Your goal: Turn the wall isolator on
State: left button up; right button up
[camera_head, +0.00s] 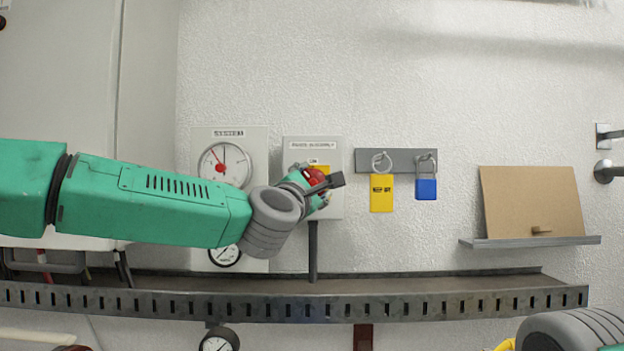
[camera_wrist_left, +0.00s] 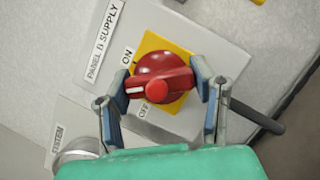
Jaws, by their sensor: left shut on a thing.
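The wall isolator (camera_head: 328,210) is a pale box with a yellow plate and a red rotary knob (camera_head: 314,176), partly hidden by my left gripper (camera_head: 320,184) in the head view. In the left wrist view the red knob (camera_wrist_left: 158,80) sits on the yellow plate (camera_wrist_left: 150,43), with ON and OFF labels at its left side. The white mark on the knob's handle lies between the two labels. My left gripper (camera_wrist_left: 161,88) has a finger at each end of the handle and is shut on it. My right gripper is not in view.
Left of the isolator is a gauge panel (camera_head: 258,143), partly behind my left arm. To the right hang a yellow tag (camera_head: 381,194) and a blue padlock (camera_head: 426,189) on a grey rack. A slotted metal tray (camera_head: 420,304) runs below.

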pick_arm(q)
jog(key=m+p, duration=0.1)
jog(key=m, duration=0.1)
jog(key=m+g+p, duration=0.1)
jog(key=m+p, duration=0.1)
jog(key=m+g+p, duration=0.1)
jog(key=p, duration=0.1)
jog(key=shift+s+d+r+m+h, duration=0.1)
jog(key=shift+d+r+m+h, duration=0.15)
jog(key=shift+m+h, duration=0.15)
jog(key=shift+f+m+g+p, duration=0.4)
jog(key=shift+m+g+p, duration=0.2)
jog(key=shift+m+p, duration=0.6)
jog(key=shift+f, duration=0.15)
jog(key=o, duration=1.2)
jog(key=shift+c, duration=0.2)
jog(key=shift+s, duration=0.1)
jog(key=shift+d+r, duration=0.1)
jog(key=shift+r, duration=0.1)
